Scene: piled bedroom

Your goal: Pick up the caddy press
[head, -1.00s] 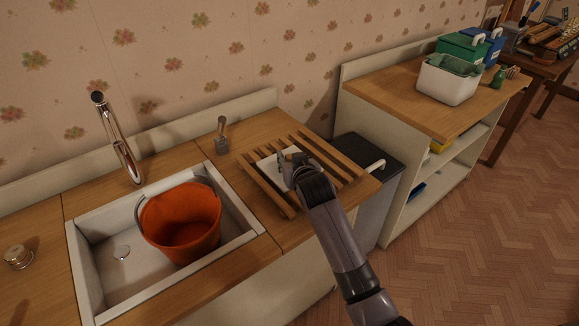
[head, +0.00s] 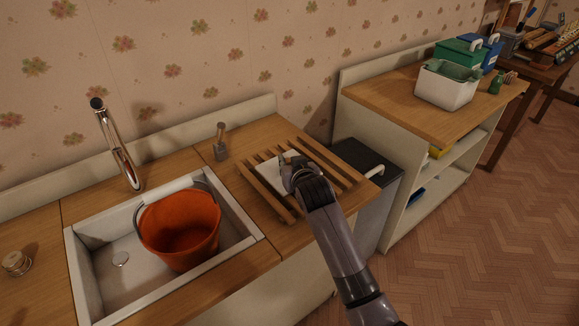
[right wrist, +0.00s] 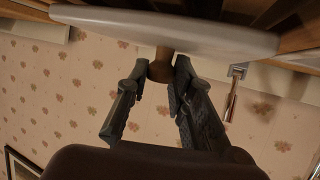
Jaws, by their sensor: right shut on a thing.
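The caddy press looks like a pale flat plate with a brown handle. In the head view its plate (head: 276,172) shows at the wooden slatted rack (head: 262,193), partly hidden by my right gripper. In the right wrist view the pale plate (right wrist: 175,36) crosses the top and the brown handle (right wrist: 161,68) sits between my fingers. My right gripper (head: 287,165) is shut on that handle; its fingers also show in the right wrist view (right wrist: 160,76). I cannot tell whether the plate still touches the slats. My left gripper is not in view.
An orange bucket (head: 180,235) stands in the sink (head: 92,282) under a tap (head: 118,145). A small brush-like tool (head: 221,142) stands behind the rack. A dark-topped bin (head: 365,158) is right of the counter. A white tub (head: 446,88) sits on the far shelf unit.

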